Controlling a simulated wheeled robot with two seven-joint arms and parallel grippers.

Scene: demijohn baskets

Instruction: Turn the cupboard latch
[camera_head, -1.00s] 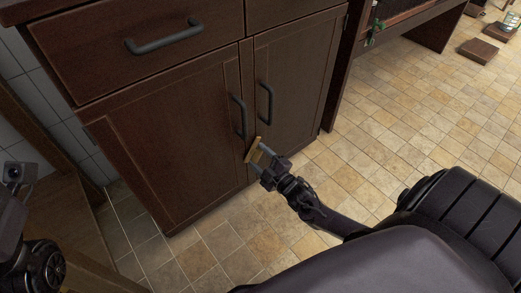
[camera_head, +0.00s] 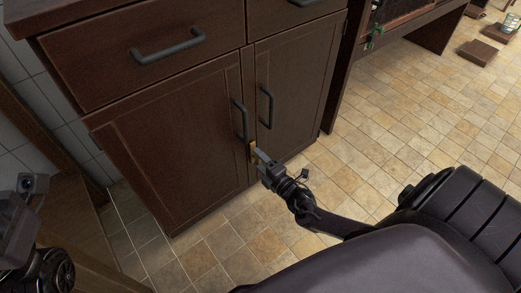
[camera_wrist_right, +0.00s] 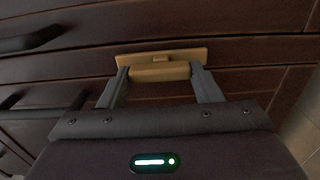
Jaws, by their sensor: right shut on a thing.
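The cupboard (camera_head: 180,145) is dark brown wood with two doors below drawers. Its brass-coloured latch (camera_head: 252,151) sits where the two doors meet, below the dark door handles. In the right wrist view the latch (camera_wrist_right: 161,62) shows as a flat plate with a thicker bar in front. My right gripper (camera_head: 257,153) is at the latch, its two fingers shut on the ends of the bar; it also fills the right wrist view (camera_wrist_right: 160,78). Both doors look closed. Part of my left arm shows at the lower left edge in the head view; its fingertips are not visible.
Dark bar handles (camera_head: 240,120) and (camera_head: 267,106) stand out from the doors just above the latch. A drawer handle (camera_head: 167,47) is higher up. A wooden piece of furniture (camera_head: 62,215) stands at the left. The tiled floor (camera_head: 400,130) to the right is mostly clear.

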